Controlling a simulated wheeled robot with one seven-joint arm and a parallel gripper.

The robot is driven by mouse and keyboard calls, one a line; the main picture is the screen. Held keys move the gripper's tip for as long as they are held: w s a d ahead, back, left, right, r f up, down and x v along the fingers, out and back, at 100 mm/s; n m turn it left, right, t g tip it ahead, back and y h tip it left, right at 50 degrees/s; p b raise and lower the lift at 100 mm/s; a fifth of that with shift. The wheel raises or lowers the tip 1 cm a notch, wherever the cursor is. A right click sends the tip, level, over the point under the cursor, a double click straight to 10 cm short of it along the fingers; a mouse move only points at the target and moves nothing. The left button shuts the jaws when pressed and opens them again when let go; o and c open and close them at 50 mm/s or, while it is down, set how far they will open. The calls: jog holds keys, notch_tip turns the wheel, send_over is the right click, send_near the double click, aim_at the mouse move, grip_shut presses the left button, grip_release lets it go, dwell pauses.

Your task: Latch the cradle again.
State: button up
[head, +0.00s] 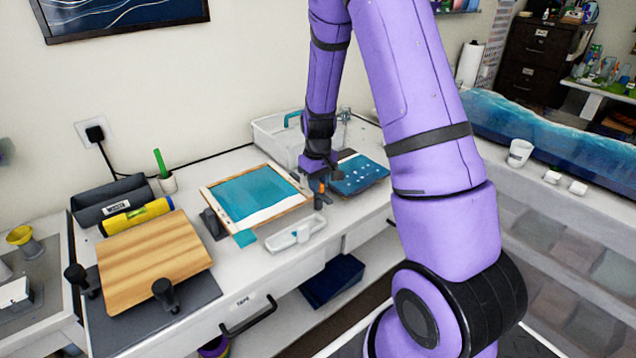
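A wood-framed panel with a teal and white face (250,198) sits on the white bench. Dark supports stand at its left side (212,222) and right side (322,198); these look like the cradle around it. A small orange part (316,186) shows at the right support and may be its latch; its position is too small to read. My gripper (318,172) points down right at the frame's right corner, above or beside the orange part. I cannot tell whether they touch. Its fingers are small and dark, so their opening is unclear.
A white bin (272,128) stands behind my gripper, and a dark blue speckled panel (358,175) lies to its right. A white tray (295,234) lies in front.

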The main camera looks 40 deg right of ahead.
grip_shut()
jog(key=shift+m, duration=0.4)
jog(key=m, duration=0.3)
jog(key=shift+m, duration=0.3)
jog(key=m, duration=0.4)
jog(key=shift+m, duration=0.3)
jog(key=m, duration=0.4)
jog(key=shift+m, duration=2.4)
